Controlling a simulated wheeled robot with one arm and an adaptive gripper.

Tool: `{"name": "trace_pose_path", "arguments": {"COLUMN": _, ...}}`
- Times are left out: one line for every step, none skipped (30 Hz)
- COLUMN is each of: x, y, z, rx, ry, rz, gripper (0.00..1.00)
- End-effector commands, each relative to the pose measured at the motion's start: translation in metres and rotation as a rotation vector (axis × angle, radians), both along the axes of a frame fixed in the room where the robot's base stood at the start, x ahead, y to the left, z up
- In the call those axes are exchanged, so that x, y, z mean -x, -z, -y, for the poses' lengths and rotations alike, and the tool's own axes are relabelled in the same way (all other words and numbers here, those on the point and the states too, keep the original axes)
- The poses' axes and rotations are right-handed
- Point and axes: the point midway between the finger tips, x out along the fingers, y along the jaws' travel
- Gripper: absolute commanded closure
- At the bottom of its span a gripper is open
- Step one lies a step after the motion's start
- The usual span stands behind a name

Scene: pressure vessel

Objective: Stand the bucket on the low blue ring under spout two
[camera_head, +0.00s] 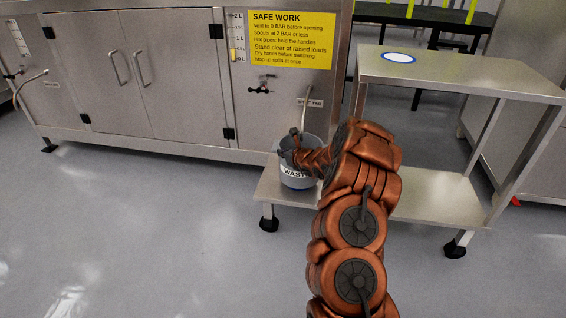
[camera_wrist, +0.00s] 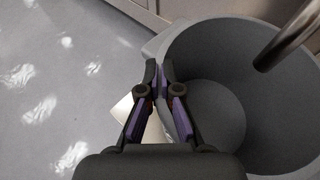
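The grey bucket (camera_head: 287,178), with a WASTE label, is upright at the left end of the low steel shelf; whether it touches the shelf is hard to tell. Its open, empty-looking inside fills the right of the wrist view (camera_wrist: 215,110). My gripper (camera_head: 296,139) is at the bucket's rim. In the wrist view, my gripper's fingers (camera_wrist: 160,68) are close together with the bucket wall between them. A thin metal spout (camera_head: 306,104) comes down over the bucket; its label is partly covered. The low blue ring is not clearly visible; the bucket may cover it.
The table's upper top (camera_head: 460,77) carries a white disc with a blue ring (camera_head: 398,57). The low shelf (camera_head: 440,200) is clear on the right. A steel cabinet (camera_head: 180,90) with a valve handle (camera_head: 262,86) stands behind. Another spout (camera_head: 32,80) is far left. The left floor is free.

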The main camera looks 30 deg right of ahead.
Motion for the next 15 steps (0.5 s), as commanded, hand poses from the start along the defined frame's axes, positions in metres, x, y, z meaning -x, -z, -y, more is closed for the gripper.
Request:
{"name": "trace_pose_path", "arguments": {"x": 0.0, "y": 0.007, "z": 0.0, "rx": 0.001, "ry": 0.0, "rz": 0.0, "gripper": 1.0}}
{"name": "trace_pose_path", "arguments": {"x": 0.0, "y": 0.011, "z": 0.0, "rx": 0.001, "ry": 0.0, "rz": -0.001, "gripper": 1.0}}
{"name": "trace_pose_path", "arguments": {"x": 0.0, "y": 0.016, "z": 0.0, "rx": 0.001, "ry": 0.0, "rz": -0.001, "gripper": 1.0}}
{"name": "trace_pose_path", "arguments": {"x": 0.0, "y": 0.02, "z": 0.0, "rx": 0.001, "ry": 0.0, "rz": -0.001, "gripper": 1.0}}
{"name": "trace_pose_path", "arguments": {"x": 0.0, "y": 0.024, "z": 0.0, "rx": 0.002, "ry": -0.002, "rz": -0.001, "gripper": 1.0}}
{"name": "trace_pose_path", "arguments": {"x": 0.0, "y": 0.028, "z": 0.0, "rx": 0.002, "ry": -0.002, "rz": 0.0, "gripper": 1.0}}
{"name": "trace_pose_path", "arguments": {"x": 0.0, "y": 0.03, "z": 0.0, "rx": 0.002, "ry": -0.001, "rz": 0.001, "gripper": 1.0}}
{"name": "trace_pose_path", "arguments": {"x": 0.0, "y": 0.031, "z": 0.0, "rx": 0.001, "ry": 0.0, "rz": 0.001, "gripper": 1.0}}
{"name": "trace_pose_path", "arguments": {"x": 0.0, "y": 0.032, "z": 0.0, "rx": 0.001, "ry": 0.0, "rz": 0.002, "gripper": 1.0}}
{"name": "trace_pose_path", "arguments": {"x": 0.0, "y": 0.032, "z": 0.0, "rx": 0.001, "ry": 0.0, "rz": 0.003, "gripper": 1.0}}
{"name": "trace_pose_path", "arguments": {"x": 0.0, "y": 0.031, "z": 0.0, "rx": 0.001, "ry": 0.0, "rz": 0.003, "gripper": 1.0}}
{"name": "trace_pose_path", "arguments": {"x": -0.001, "y": 0.03, "z": 0.0, "rx": 0.001, "ry": 0.0, "rz": 0.003, "gripper": 1.0}}
{"name": "trace_pose_path", "arguments": {"x": -0.001, "y": 0.03, "z": 0.0, "rx": 0.001, "ry": 0.0, "rz": 0.003, "gripper": 1.0}}
{"name": "trace_pose_path", "arguments": {"x": -0.001, "y": 0.03, "z": 0.0, "rx": 0.001, "ry": 0.0, "rz": 0.003, "gripper": 1.0}}
{"name": "trace_pose_path", "arguments": {"x": -0.001, "y": 0.03, "z": 0.0, "rx": 0.001, "ry": 0.0, "rz": 0.003, "gripper": 1.0}}
